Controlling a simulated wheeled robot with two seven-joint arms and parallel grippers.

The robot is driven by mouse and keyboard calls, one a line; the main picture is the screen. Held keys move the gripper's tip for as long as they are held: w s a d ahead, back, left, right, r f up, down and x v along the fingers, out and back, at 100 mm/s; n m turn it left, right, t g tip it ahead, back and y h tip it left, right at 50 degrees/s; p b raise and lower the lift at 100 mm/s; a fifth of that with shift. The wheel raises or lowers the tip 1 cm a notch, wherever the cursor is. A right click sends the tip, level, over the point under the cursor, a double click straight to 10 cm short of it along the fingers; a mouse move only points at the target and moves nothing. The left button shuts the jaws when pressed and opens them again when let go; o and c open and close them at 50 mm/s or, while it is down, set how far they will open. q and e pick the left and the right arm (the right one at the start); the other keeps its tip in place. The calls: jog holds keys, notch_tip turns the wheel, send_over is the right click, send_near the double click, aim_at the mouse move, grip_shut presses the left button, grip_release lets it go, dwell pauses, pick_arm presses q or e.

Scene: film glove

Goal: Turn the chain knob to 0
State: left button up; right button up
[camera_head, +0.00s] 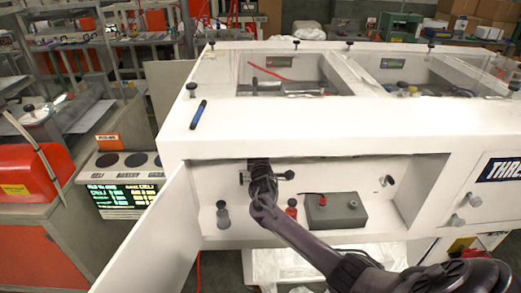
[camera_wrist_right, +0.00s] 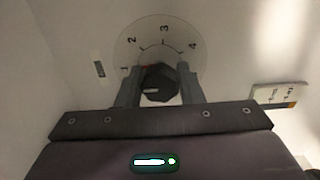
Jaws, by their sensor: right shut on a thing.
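A small red mark shows at the knob's upper left, near the 1. No 0 can be seen on the dial; its lower part is hidden. My right gripper (camera_wrist_right: 156,82) has one finger on each side of the knob and is shut on it. In the head view my right gripper (camera_head: 261,168) reaches into the open compartment of the white machine and hides the knob. My left gripper is not in view.
A grey box (camera_head: 345,211) with a red lever stands in the compartment right of my arm. A grey knobbed post (camera_head: 222,214) and a red-topped one (camera_head: 291,208) stand nearby. The white door (camera_head: 160,240) hangs open at left. A blue marker (camera_head: 198,114) lies on top.

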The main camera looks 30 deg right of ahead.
jog(key=shift+f, duration=0.1)
jog(key=o, duration=1)
jog(key=shift+c, duration=0.2)
jog(key=shift+s, duration=0.1)
jog(key=v, duration=0.7)
jog(key=shift+s+a+b, duration=0.2)
jog(key=shift+s+b, duration=0.1)
jog(key=shift+b, duration=0.1)
